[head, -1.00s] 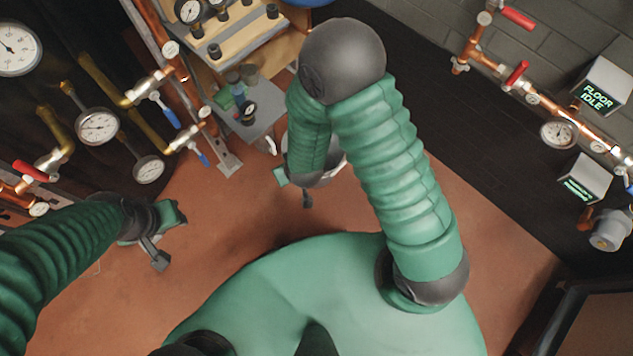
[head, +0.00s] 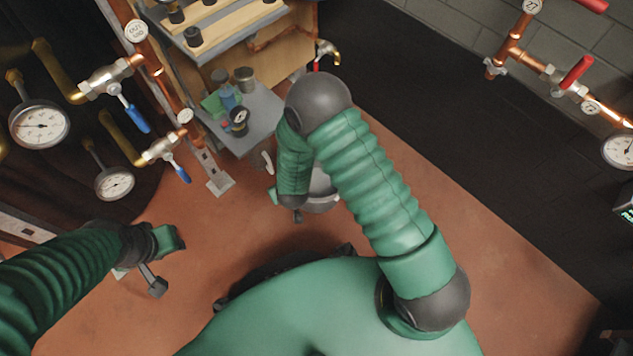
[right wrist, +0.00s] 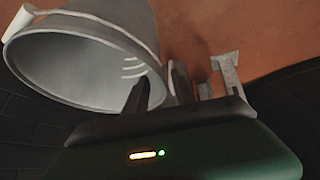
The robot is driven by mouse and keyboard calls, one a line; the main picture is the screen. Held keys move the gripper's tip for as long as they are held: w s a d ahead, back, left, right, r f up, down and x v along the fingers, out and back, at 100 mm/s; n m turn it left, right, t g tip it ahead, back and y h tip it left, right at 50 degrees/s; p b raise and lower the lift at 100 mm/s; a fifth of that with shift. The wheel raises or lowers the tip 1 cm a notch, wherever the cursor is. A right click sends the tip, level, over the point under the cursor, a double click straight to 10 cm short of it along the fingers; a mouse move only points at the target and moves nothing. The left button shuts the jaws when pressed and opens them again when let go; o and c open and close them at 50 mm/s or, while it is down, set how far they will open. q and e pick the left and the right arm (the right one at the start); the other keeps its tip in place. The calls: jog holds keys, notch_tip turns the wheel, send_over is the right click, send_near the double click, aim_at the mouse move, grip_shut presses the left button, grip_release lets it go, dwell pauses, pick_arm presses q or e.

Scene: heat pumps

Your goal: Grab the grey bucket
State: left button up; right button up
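The grey bucket (head: 322,192) stands on the floor in the head view, partly hidden behind my right forearm. In the right wrist view the bucket (right wrist: 80,68) fills the left side, tilted in the picture, its open mouth and pale handle showing. My right gripper (head: 285,206) is at the bucket's near left side. In the right wrist view its fingers (right wrist: 160,90) are apart, one in front of the bucket's mouth and one outside its wall, with the rim between them. I cannot tell whether they touch it. My left gripper (head: 168,262) is open and empty over the floor.
A wooden bench (head: 225,35) with a grey lower shelf (head: 258,118) stands just behind the bucket. Pipes with gauges and a blue-handled valve (head: 130,112) are at the left. More copper pipes (head: 520,55) run along the right wall. The floor (head: 510,285) at the right is clear.

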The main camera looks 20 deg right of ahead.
jog(key=b+x, duration=0.3)
jog(key=x, duration=0.1)
jog(key=shift+f+b, duration=0.4)
jog(key=shift+w+d+r, duration=0.1)
jog(key=shift+w+r, duration=0.05)
jog(key=shift+r, duration=0.05)
grip_shut()
dwell(0.7)
